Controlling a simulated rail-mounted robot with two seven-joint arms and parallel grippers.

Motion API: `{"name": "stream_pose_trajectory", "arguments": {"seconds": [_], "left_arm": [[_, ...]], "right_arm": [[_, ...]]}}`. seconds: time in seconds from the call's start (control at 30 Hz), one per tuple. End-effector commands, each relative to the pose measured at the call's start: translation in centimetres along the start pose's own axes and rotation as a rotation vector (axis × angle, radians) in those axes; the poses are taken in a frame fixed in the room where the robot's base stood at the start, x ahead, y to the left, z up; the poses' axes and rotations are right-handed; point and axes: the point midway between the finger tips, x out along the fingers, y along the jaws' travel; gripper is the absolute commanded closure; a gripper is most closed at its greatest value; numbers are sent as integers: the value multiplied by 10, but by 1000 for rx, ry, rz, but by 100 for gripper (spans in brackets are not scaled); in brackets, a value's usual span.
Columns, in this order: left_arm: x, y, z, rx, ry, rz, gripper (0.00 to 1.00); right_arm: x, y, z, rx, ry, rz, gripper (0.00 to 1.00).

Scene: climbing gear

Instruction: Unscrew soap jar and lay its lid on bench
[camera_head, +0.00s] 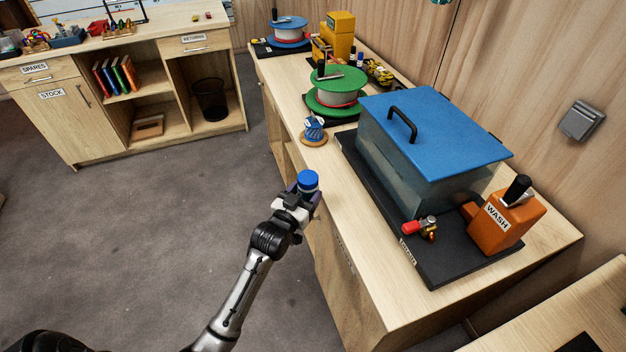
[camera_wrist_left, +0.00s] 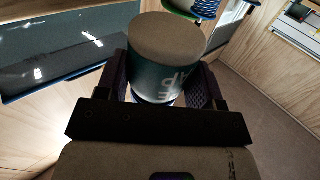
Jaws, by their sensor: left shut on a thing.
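My left gripper (camera_head: 306,196) is shut on the soap jar and holds it in the air beside the long bench's front edge. In the head view only the jar's blue lid (camera_head: 308,178) shows clearly above the fingers. In the left wrist view, the dark teal jar (camera_wrist_left: 160,75) sits between both fingers (camera_wrist_left: 158,88), with pale lettering and a flat brownish end. The lid is mostly hidden there. The pale wooden bench (camera_head: 345,215) has bare surface near its front edge. My right gripper is not in view.
On the bench stand a blue-lidded tank (camera_head: 435,125), an orange WASH bottle (camera_head: 505,222) and a red-knobbed valve (camera_head: 425,228) on a black mat (camera_head: 445,270). A small blue item on a round base (camera_head: 314,132) and a green reel (camera_head: 337,90) stand farther back. The bench's near right corner is clear.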

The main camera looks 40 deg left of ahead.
Motion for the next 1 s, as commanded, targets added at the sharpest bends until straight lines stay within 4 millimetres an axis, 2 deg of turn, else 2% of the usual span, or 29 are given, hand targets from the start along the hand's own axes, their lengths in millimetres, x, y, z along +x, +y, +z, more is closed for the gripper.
{"name": "stream_pose_trajectory", "arguments": {"seconds": [0.2,0.4,0.87,0.9,1.0], "left_arm": [[-30,0,-1,-1,0,0,67],[-47,0,-1,-1,1,0,67],[-52,0,-1,-1,2,0,67],[-52,0,-1,-1,2,0,43],[-52,0,-1,-1,2,0,52]], "right_arm": [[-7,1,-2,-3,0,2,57],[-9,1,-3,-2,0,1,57],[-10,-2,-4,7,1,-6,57],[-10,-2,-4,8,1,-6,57],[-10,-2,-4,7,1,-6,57]]}}
